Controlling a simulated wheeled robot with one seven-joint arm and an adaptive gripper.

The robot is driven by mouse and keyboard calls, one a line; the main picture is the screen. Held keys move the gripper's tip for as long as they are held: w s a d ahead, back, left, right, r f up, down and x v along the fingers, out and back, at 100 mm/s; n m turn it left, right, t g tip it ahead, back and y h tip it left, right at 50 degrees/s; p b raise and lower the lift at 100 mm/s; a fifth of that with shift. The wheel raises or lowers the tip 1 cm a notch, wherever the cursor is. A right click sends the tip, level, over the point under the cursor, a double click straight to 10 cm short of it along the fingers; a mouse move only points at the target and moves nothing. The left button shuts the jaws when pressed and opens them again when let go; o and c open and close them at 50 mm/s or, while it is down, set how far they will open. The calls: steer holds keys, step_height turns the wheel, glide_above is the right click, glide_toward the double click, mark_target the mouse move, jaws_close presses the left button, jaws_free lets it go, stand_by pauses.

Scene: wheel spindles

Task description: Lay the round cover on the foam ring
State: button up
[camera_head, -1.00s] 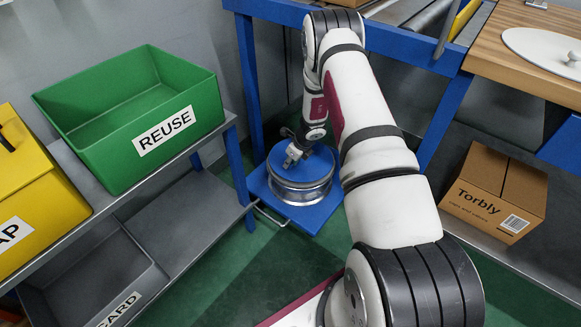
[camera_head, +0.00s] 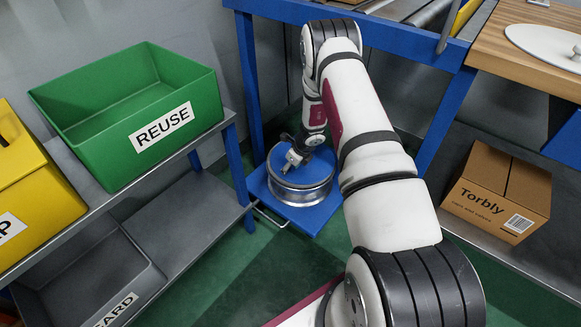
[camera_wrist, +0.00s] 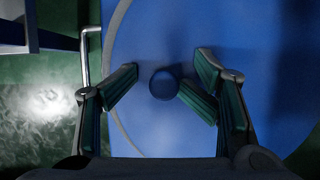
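A blue round cover (camera_head: 312,174) with a small knob lies level on a shiny metal drum (camera_head: 300,196), which stands on a blue platform. My gripper (camera_head: 290,166) reaches down over the cover. In the wrist view the cover (camera_wrist: 245,45) fills most of the picture, and its dark blue knob (camera_wrist: 163,84) sits between my two spread fingers. I cannot make out a foam ring; whether one lies under the cover is hidden.
A white round plate with a knob (camera_head: 545,46) lies on the wooden bench (camera_head: 500,60). A cardboard box (camera_head: 497,192) sits on the shelf at right. A green REUSE bin (camera_head: 130,115) and a yellow box (camera_head: 35,185) stand at left. Blue frame legs flank the platform.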

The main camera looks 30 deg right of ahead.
steer(key=shift+s+d+f, duration=0.15)
steer(key=shift+s+f, duration=0.1)
steer(key=shift+s, duration=0.2)
steer(key=w+p+v, duration=0.1)
steer(key=p+v, duration=0.3)
steer(key=v, duration=0.8)
steer(key=w+a+r+n+y, duration=0.15)
steer(key=a+r+n, duration=0.3)
steer(key=r, duration=0.55)
steer(key=s+a+r+n+y, duration=0.1)
steer(key=s+a+r+n, duration=0.35)
steer(key=a+r, duration=0.5)
steer(key=s+a+r+n+y, duration=0.1)
steer(key=s+a+r+n, duration=0.2)
steer(key=a+r+n, duration=0.7)
steer(key=s+a+r+n+g, duration=0.25)
steer(key=s+r, duration=0.35)
steer(key=s, duration=0.3)
steer(key=s+a+r+n+g, duration=0.1)
steer(key=s+r+n, duration=0.3)
steer(key=s, duration=0.5)
steer(key=s+d+n+h, duration=0.2)
steer(key=s+n, duration=0.1)
steer(key=s, duration=0.6)
steer(key=s+d+r+n+h, duration=0.1)
steer(key=s+d+n+h, duration=0.2)
steer(key=s, duration=0.6)
steer(key=shift+r+g, duration=0.35)
